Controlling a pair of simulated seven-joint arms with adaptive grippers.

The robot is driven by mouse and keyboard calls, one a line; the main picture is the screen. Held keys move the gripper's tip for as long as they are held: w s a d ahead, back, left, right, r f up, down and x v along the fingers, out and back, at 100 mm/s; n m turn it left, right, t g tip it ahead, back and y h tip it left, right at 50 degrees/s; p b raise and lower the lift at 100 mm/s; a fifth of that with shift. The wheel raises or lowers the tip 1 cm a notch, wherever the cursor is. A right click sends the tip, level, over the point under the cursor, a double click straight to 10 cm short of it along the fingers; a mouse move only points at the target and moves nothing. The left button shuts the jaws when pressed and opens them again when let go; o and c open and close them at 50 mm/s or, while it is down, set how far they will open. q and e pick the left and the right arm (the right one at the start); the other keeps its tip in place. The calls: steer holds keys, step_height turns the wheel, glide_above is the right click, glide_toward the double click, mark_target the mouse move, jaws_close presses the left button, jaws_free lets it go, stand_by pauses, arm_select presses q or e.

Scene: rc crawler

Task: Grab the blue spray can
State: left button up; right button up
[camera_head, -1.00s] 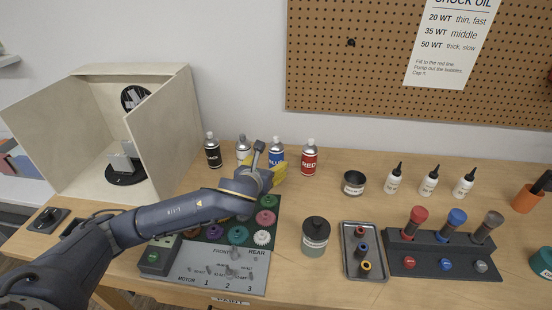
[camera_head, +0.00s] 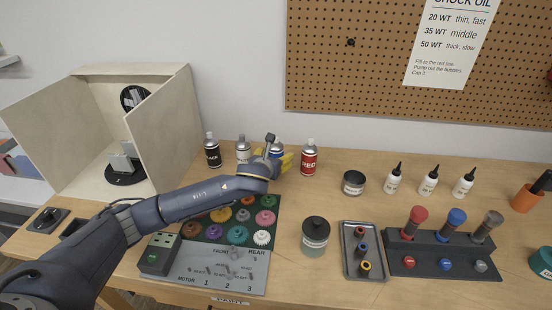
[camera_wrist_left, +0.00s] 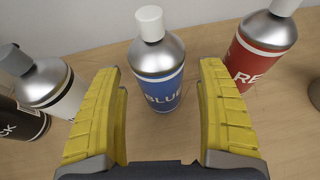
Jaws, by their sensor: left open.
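The blue spray can (camera_wrist_left: 158,84) stands upright on the table, with a blue label, silver shoulder and white cap. In the head view the blue can (camera_head: 277,147) is partly hidden behind my left gripper (camera_head: 279,160). In the left wrist view my left gripper (camera_wrist_left: 163,117) is open, its yellow fingers on either side of the lower part of the picture. The blue can is centred in the gap between them, a little beyond the fingertips, and I see no contact. My right gripper is not in view.
The red can (camera_head: 309,158) stands close on the right. The white-labelled can (camera_head: 243,150) and the black can (camera_head: 212,152) stand on the left. A wooden booth (camera_head: 168,125) is further left. A dark jar (camera_head: 354,183) sits to the right, with clear table between.

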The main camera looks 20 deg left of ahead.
arm_select(q)
steer(key=shift+x, duration=0.85)
steer(key=c, duration=1.4)
